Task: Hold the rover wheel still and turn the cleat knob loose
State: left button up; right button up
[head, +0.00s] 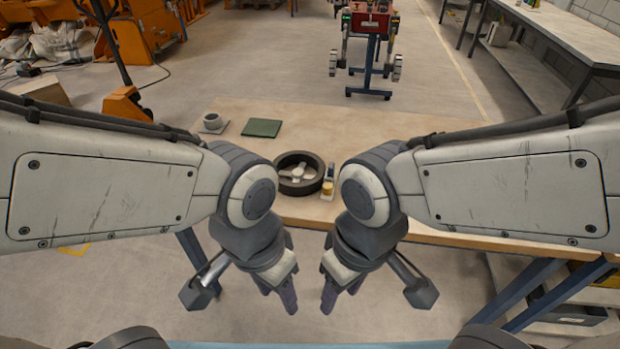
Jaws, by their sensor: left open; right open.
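The rover wheel (300,188) is a dark ring with pale spokes, lying flat on the wooden table near its front edge. A small yellow and pale part (328,187) stands at the wheel's right side and may be the cleat knob; it is too small to tell. My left gripper (279,296) and my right gripper (341,296) hang in front of the table edge, pointing down, apart from the wheel. Both are open and empty. My arms cover much of the table to the left and right.
The table behind the wheel is clear. A wheeled machine (369,50) stands on the floor beyond, and a bench (570,40) is at the right.

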aim_at(327, 187)
jog(key=u, duration=0.55)
jog(key=k, duration=1.25)
jog(key=u, duration=0.75)
jog(key=i, duration=1.8)
jog(key=z, duration=1.2)
jog(key=i, duration=0.95)
jog(key=z, duration=0.85)
